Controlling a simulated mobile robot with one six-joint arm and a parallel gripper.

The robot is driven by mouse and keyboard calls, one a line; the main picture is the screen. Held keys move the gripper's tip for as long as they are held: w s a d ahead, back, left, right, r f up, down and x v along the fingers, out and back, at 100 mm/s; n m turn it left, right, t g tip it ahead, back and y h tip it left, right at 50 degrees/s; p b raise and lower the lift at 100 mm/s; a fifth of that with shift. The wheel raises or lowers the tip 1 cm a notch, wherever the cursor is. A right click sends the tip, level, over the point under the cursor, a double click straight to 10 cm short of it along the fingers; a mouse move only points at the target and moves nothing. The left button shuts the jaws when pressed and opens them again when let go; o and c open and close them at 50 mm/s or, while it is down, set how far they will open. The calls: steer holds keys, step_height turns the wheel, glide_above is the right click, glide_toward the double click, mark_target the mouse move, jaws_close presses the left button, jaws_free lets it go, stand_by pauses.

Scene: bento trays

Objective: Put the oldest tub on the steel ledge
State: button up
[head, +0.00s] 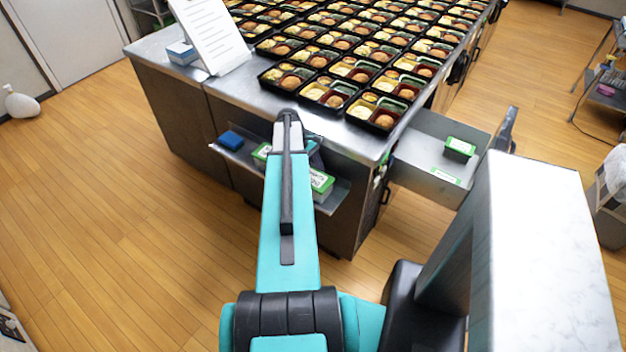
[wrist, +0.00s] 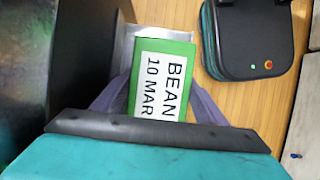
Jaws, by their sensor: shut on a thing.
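My gripper (wrist: 160,97) is shut on a green-rimmed tub (wrist: 186,46) whose white label reads BEAN 10 MAR, with a finger along each side. The steel ledge (wrist: 124,48) shows just beyond and beside this tub. In the head view the ledge (head: 340,197) runs along the counter's near side, and a green-edged tub (head: 321,182) shows on it right of my arm. More green and white (head: 262,152) shows left of my arm; I cannot tell if it is the same tub. Another green-lidded tub (head: 459,148) sits in the open drawer (head: 418,150). My arm hides the gripper there.
A blue block (head: 231,140) lies at the ledge's left end. A green-edged label (head: 445,175) shows in the drawer. Many filled bento trays (head: 330,95) cover the counter (head: 255,95). A paper sheet (head: 210,35) stands at its left corner.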

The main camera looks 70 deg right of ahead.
steer(key=shift+f, duration=0.15)
steer(key=o, duration=1)
steer(key=shift+b+v, duration=1.25)
steer(key=shift+v, duration=4.85)
